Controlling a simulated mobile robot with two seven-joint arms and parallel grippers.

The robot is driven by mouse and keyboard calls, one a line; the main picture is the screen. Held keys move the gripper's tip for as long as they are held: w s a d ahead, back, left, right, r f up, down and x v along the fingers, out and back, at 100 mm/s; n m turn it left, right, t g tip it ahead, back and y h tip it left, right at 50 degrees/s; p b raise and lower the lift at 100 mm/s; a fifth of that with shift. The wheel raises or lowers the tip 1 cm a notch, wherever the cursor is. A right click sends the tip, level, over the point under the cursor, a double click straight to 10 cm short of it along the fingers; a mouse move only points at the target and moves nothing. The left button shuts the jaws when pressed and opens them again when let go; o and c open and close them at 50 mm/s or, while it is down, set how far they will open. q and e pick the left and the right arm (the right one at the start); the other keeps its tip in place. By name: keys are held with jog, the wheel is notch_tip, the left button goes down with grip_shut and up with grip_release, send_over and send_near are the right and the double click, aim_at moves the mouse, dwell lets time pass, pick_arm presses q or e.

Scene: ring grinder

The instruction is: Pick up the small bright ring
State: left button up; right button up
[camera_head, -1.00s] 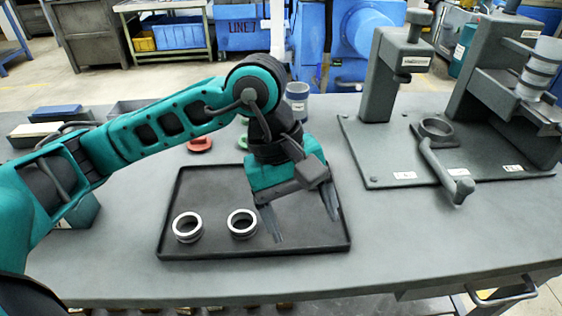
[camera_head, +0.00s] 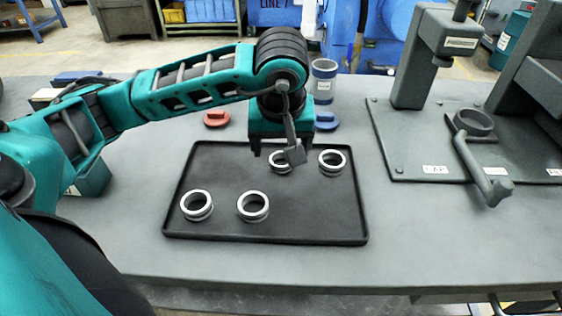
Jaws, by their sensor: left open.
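Several bright metal rings lie in a black tray (camera_head: 300,228). Two are at the front, a left ring (camera_head: 184,208) and a middle ring (camera_head: 240,208). Two are at the back, a ring partly hidden by my gripper (camera_head: 277,169) and a ring at the back right (camera_head: 321,165). They look much alike, and I cannot tell which is the smallest. My left gripper (camera_head: 276,150) is open and points down over the tray's back part, close to the partly hidden back ring. My right gripper is not in view.
A grey press-like fixture with a ring-shaped holder (camera_head: 473,122) and a handle (camera_head: 485,178) stands on the right. A red disc (camera_head: 216,118), a blue disc (camera_head: 326,121) and a grey cup (camera_head: 323,80) are behind the tray. The table's front strip is clear.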

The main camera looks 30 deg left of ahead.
aim_at(281, 163)
pick_arm(q)
jog(key=x, duration=0.4)
jog(key=shift+w+a+f, duration=0.15)
jog(key=shift+w+f, duration=0.05)
jog(key=shift+f, duration=0.05)
jog(key=c, duration=1.2)
jog(key=shift+o, duration=0.2)
jog(key=shift+r, duration=0.1)
